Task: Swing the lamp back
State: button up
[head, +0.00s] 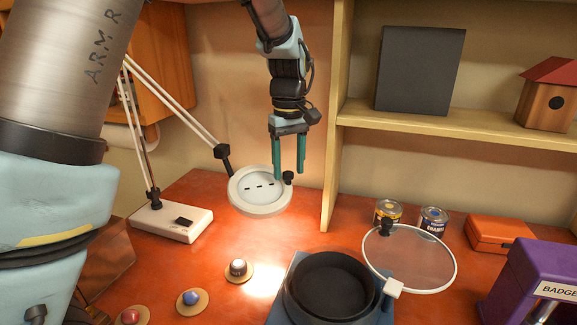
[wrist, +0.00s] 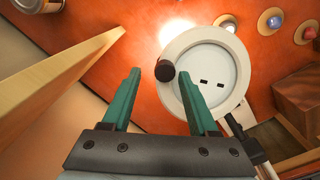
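The lamp (head: 260,190) has a round white ring head on a jointed white arm and a white base (head: 172,222) at the left of the bench. Its head tilts over the bench and casts a bright patch below. A black knob (head: 288,177) sticks out from the rim of the head. My gripper (head: 289,174) hangs beside the head with its two green fingers apart and nothing held. In the wrist view the fingers (wrist: 159,95) are spread, and the black knob (wrist: 165,71) shows between them, beyond the tips. Whether a finger touches the head is unclear.
A round clear disc (head: 410,258) and a black bowl (head: 330,285) stand at the front right. Paint tins (head: 433,219), an orange box (head: 499,233) and a purple badge press (head: 535,280) are further right. A shelf upright (head: 337,110) rises close right of my gripper. Coloured buttons (head: 191,301) lie at front left.

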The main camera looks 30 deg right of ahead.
notch_tip(320, 180, up, 8)
jog(key=shift+f+b, duration=0.25)
jog(key=shift+b, duration=0.95)
